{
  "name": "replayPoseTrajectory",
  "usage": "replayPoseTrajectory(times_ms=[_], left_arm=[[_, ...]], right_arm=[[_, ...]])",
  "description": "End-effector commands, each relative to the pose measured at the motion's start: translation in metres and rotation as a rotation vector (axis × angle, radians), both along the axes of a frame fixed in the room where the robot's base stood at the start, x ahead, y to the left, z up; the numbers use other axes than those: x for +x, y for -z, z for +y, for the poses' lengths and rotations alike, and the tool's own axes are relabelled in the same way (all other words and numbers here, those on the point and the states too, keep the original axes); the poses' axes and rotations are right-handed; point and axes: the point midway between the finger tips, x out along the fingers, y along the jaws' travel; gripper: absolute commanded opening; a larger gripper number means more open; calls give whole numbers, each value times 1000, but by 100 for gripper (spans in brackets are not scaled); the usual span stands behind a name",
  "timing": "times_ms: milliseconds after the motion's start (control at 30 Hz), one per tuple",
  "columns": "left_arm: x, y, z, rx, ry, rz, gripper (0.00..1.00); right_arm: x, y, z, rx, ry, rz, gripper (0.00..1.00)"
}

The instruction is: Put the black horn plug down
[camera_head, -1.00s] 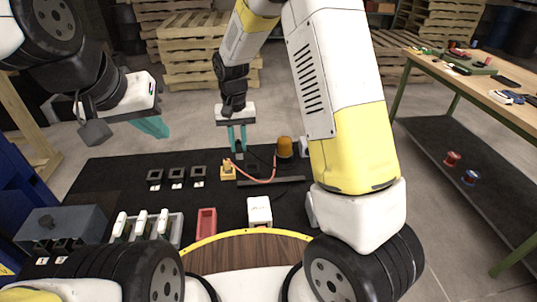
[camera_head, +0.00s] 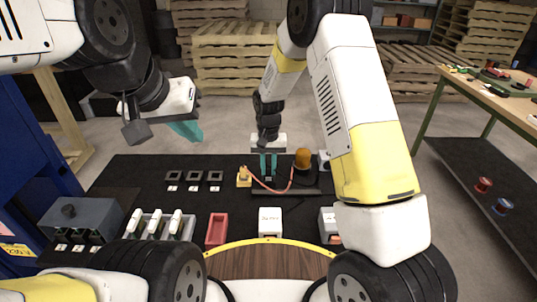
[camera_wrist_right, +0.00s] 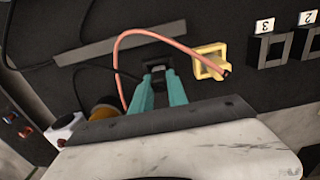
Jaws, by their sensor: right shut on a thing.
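The black horn plug (camera_head: 268,179) is between the teal fingertips of my right gripper (camera_head: 268,170), low over the black mat beside the dark bar. In the right wrist view, the right gripper (camera_wrist_right: 159,88) is shut on the plug (camera_wrist_right: 155,63), which is partly hidden by the fingers. Whether the plug touches the mat or bar is unclear. My left gripper (camera_head: 186,130) hangs empty at upper left, away from the plug; its fingers overlap, so its opening is unclear.
A yellow socket (camera_head: 244,177) with a pink wire (camera_head: 274,190) stands left of the plug. An amber beacon (camera_head: 302,159) stands to its right. Several square frames (camera_head: 195,177), a red tray (camera_head: 217,229) and a white box (camera_head: 270,222) are on the mat. A dark bar (camera_head: 292,191) lies close by.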

Motion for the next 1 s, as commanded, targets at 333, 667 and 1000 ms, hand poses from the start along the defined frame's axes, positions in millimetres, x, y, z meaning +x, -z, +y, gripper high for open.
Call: replayPoseTrajectory(times_ms=[333,667,1000], left_arm=[[0,0,0,0,0,0,0],[0,0,0,0,0,0,0],[0,0,0,0,0,0,0]], right_arm=[[0,3,0,0,0,-1,0],[0,3,0,1,1,-1,41],[1,-27,0,2,1,-5,41]])
